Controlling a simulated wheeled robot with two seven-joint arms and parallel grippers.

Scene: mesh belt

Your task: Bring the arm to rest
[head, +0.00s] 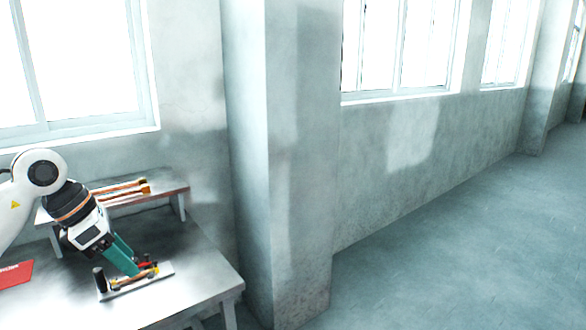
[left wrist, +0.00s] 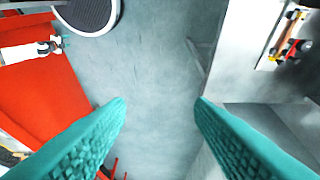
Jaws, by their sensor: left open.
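My left gripper (head: 136,273) has teal fingers that point down and to the right, and it shows in front of the worktable in the head view. In the left wrist view its two ribbed fingers (left wrist: 160,103) stand wide apart with nothing between them; bare floor shows behind the gap. A metal fixture plate (head: 122,290) with a black post and red, yellow and orange parts lies near the fingertips in the head view. In the left wrist view these coloured parts (left wrist: 290,38) are at the upper right, apart from the fingers. A small white, teal-tipped shape at the left looks like my right gripper; its jaws are unclear.
The metal worktable (head: 195,285) has free room right of the fixture. A raised shelf (head: 170,190) at the back holds orange-ended rods (head: 125,190). A red item (head: 15,274) lies at the left edge. A concrete pillar (head: 290,170) stands right of the table; open floor (head: 450,260) lies beyond.

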